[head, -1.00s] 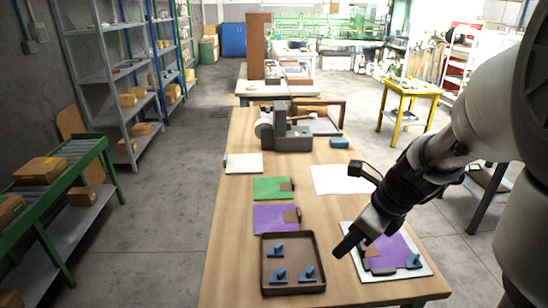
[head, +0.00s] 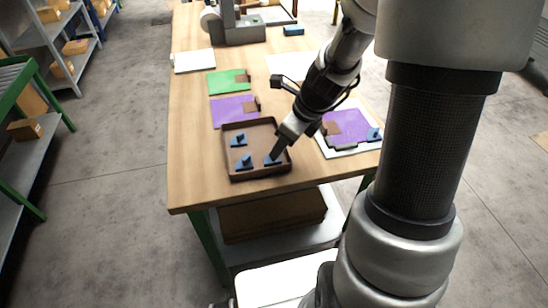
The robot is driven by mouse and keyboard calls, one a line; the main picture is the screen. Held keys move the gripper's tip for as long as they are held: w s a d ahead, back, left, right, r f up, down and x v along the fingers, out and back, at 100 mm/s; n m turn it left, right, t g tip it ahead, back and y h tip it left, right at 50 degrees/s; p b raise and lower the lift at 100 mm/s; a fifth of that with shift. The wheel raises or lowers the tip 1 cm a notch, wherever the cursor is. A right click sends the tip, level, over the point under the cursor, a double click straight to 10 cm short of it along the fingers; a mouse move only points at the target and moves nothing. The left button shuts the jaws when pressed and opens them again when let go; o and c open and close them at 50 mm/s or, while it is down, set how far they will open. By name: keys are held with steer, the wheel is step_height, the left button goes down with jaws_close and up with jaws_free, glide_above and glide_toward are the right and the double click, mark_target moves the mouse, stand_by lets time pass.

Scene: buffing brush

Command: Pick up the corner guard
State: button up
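Several small blue pieces look like the corner guards. Three lie in a brown tray (head: 262,175) near the table's front edge: one at the back left (head: 239,141), one at the front left (head: 244,162) and one at the right (head: 274,161). Another blue piece (head: 374,135) sits at the right corner of a purple sheet (head: 350,122) on a white board. My gripper (head: 278,154) points down into the tray's right side, at or just above the right blue piece. Its fingertips are small and partly hidden, so contact and opening cannot be told.
A second purple sheet (head: 228,111) and a green sheet (head: 224,84) lie behind the tray, each with a brown patch. A grey machine (head: 236,30) stands at the back. The table's front left (head: 200,185) is bare.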

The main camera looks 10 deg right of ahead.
steer(key=x, duration=0.3)
steer(key=shift+w+b, duration=0.15)
steer(key=shift+b, duration=0.2)
jaws_close()
steer(key=shift+r, duration=0.1)
